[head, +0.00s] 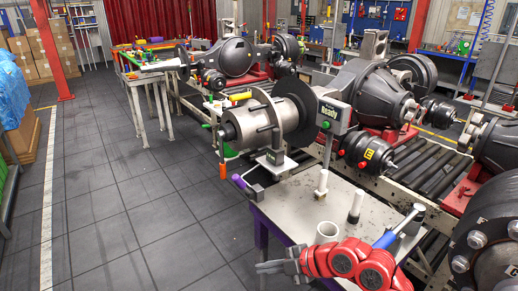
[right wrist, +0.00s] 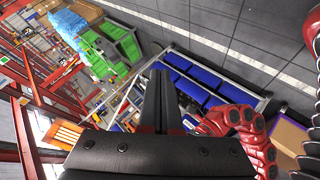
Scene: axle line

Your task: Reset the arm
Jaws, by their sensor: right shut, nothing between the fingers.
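My right gripper (head: 268,267) is at the bottom of the head view, at the end of my red arm (head: 345,260). Its dark fingers point left, over the floor beside the purple-legged table (head: 290,210). In the right wrist view, the two black fingers of the right gripper (right wrist: 160,80) lie together, with nothing between them. Nothing touches the fingertips. My left gripper is in neither view.
The table carries a white cup (head: 327,232), white cylinders (head: 356,205) and a blue-handled tool (head: 398,228). Axle housings (head: 365,95) stand on a roller line (head: 425,170) to the right. The tiled floor (head: 130,220) at left is clear.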

